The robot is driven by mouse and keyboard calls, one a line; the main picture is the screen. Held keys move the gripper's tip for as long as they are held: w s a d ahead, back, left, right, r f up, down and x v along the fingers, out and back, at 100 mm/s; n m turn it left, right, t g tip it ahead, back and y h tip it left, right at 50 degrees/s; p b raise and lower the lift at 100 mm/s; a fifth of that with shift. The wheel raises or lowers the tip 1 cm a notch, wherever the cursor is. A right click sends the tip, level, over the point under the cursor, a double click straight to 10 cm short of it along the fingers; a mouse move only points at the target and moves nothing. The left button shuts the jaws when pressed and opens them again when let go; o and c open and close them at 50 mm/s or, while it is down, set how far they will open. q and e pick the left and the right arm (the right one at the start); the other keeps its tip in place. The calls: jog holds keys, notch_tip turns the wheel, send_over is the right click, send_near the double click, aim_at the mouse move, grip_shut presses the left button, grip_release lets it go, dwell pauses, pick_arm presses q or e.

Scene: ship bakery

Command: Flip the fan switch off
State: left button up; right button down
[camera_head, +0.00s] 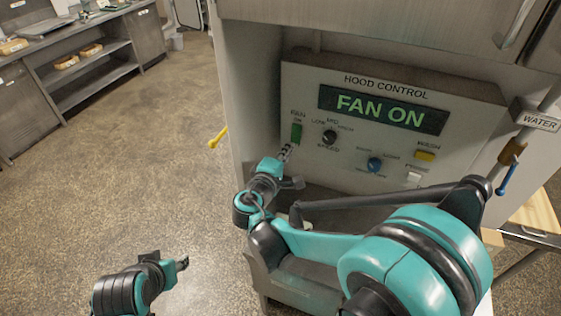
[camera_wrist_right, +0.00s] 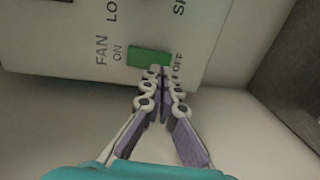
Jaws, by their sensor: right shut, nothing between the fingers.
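The hood control panel (camera_head: 290,90) stands in a metal cabinet, and its display (camera_head: 380,110) reads "FAN ON". The fan switch (camera_head: 297,132) is a green rocker at the panel's left edge. In the right wrist view the green switch (camera_wrist_right: 148,56) lies between the "ON" and "OFF" labels. My right gripper (camera_head: 287,151) is shut and empty, just below the switch. In the wrist view its fingertips (camera_wrist_right: 159,72) are at the switch's "OFF" end; I cannot tell whether they touch it. My left gripper (camera_head: 182,264) is low at the left, away from the panel, its jaws unclear.
A black speed knob (camera_head: 329,137), a blue knob (camera_head: 375,164), a yellow switch (camera_head: 425,155) and a white switch (camera_head: 413,177) share the panel. A water pipe with a blue handle (camera_head: 507,178) is at right. A yellow handle (camera_head: 217,138) sticks out left. The floor (camera_head: 130,170) at left is clear.

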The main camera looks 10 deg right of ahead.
aim_at(295, 140)
jog(key=shift+x, duration=1.5)
jog(key=shift+w+d+f+b, duration=0.2)
jog(key=shift+w+f+b, duration=0.05)
jog(key=shift+b, duration=0.25)
